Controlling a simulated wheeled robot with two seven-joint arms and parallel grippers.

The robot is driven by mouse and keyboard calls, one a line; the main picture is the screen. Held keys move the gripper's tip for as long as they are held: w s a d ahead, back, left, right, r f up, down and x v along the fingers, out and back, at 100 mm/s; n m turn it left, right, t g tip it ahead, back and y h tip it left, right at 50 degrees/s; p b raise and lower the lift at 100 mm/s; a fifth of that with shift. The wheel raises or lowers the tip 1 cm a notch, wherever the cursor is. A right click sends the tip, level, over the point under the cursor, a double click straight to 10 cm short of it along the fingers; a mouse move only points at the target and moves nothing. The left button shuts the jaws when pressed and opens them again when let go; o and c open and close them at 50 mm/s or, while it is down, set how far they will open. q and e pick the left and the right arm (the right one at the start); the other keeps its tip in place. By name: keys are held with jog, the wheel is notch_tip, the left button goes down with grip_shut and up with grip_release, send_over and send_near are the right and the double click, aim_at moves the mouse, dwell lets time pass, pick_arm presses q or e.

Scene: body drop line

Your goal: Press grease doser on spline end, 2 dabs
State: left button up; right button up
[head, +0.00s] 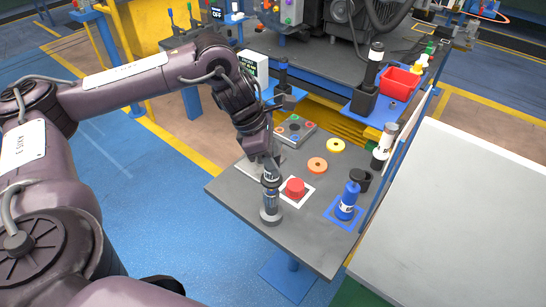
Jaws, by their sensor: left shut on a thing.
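My left gripper (267,158) reaches down over the near left part of a small grey table and is shut on a slim dark cylinder (270,178) with pale bands. The cylinder looks like the grease doser, but I cannot tell for certain. It is roughly upright, directly above a round grey base (269,215) at the table's front left edge. The spline end cannot be told apart from the dark parts there, and whether the two touch is unclear. My right gripper is not in view.
A blue bottle (346,203) stands further right. A black-and-white bottle (383,150) stands near a pale panel (460,210).

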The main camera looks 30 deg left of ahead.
pick_arm(q)
jog(key=shift+r+p, duration=0.8)
jog(key=shift+r, duration=0.55)
jog(key=shift+f+b, duration=1.35)
jog(key=shift+f, duration=0.2)
dwell(0.3)
jog(key=shift+r, duration=0.15)
dwell(0.3)
jog(key=shift+r+p, duration=1.1)
jog(key=shift+r, duration=0.3)
